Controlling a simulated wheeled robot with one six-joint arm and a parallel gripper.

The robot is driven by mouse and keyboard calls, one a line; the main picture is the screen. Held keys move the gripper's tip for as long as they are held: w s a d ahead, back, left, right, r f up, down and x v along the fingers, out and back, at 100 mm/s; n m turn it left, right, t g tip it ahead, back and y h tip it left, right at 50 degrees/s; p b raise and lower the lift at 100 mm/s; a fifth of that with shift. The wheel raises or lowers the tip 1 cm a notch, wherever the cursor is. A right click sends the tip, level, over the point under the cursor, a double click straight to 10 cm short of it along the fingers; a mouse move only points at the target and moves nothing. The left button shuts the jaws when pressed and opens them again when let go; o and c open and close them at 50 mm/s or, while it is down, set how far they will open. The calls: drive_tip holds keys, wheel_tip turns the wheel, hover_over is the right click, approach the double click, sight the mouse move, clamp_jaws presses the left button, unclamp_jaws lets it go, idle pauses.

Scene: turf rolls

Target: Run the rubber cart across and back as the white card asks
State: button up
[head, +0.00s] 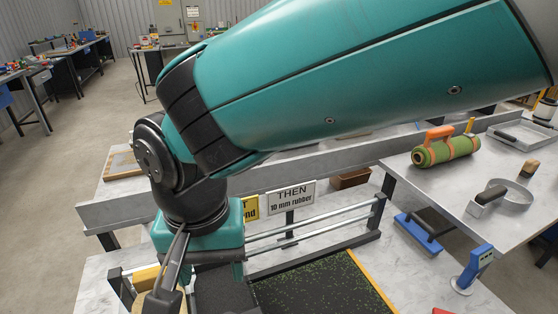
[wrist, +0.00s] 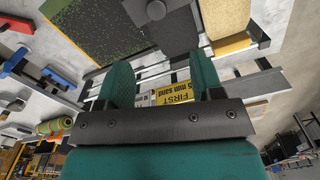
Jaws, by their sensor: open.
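The white card (head: 292,197) stands behind the rails and reads "THEN 10 mm rubber". Left of it, a yellow card (head: 250,208) is partly hidden by my arm; the wrist view shows it (wrist: 180,93) reading "FIRST" and "5 mm sand". My gripper (head: 205,262) points down over the rail frame; in the wrist view its two teal fingers (wrist: 162,78) are apart with nothing held. Beyond the fingertips lies a dark grey block with a round knob (wrist: 157,10). I cannot tell whether this is the rubber cart. A dark, green-speckled turf (head: 325,285) lies between the rails.
A rolled green turf with an orange handle (head: 444,148) lies on the right bench, near a strap tool (head: 492,194) and a grey tray (head: 522,134). A blue-based tool (head: 418,234) and a blue stand (head: 474,268) are right of the frame. A brown box (head: 350,179) sits behind the rails.

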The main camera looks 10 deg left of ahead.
drive_tip(key=shift+r, duration=0.45)
